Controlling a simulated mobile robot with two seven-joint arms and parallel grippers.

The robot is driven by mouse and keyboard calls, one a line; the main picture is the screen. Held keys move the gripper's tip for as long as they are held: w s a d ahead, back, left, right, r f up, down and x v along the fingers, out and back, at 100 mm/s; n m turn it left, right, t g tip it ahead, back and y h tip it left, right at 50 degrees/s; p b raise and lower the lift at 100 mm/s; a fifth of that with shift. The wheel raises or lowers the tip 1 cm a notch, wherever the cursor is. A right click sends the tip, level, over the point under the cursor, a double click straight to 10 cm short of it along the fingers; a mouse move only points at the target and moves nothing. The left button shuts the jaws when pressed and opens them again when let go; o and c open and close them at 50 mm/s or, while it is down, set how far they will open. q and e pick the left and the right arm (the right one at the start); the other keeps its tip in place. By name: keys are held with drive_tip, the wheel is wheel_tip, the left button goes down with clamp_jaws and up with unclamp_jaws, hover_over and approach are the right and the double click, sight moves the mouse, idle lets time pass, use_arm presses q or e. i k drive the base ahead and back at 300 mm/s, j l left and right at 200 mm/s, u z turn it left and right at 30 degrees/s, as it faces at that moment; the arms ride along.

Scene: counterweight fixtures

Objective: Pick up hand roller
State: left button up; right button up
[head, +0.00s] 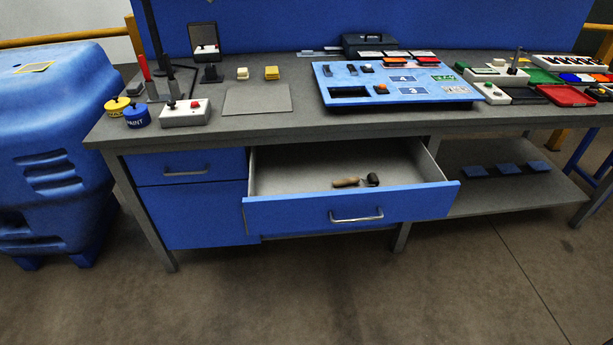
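The hand roller (347,182) lies inside the open drawer (290,213) of the workbench. It has a tan handle on the left and a dark roller head on the right. It rests on the drawer's pale floor, close to the front panel. The drawer is pulled out and its front carries a metal handle. Neither of my grippers shows in the head view.
The grey workbench top (256,98) overhangs the back of the drawer. On it are a blue panel board (335,75), a grey box with buttons (185,113) and two paint tins (136,116). A large blue container (60,130) stands left. The floor in front is clear.

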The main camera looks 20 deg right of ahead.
sight(373, 178)
drive_tip(key=z, duration=1)
drive_tip(key=i+l, duration=0.4)
drive_tip(key=i+l+u, duration=0.1)
drive_tip(key=i+l, duration=0.3)
drive_tip(key=l, duration=0.2)
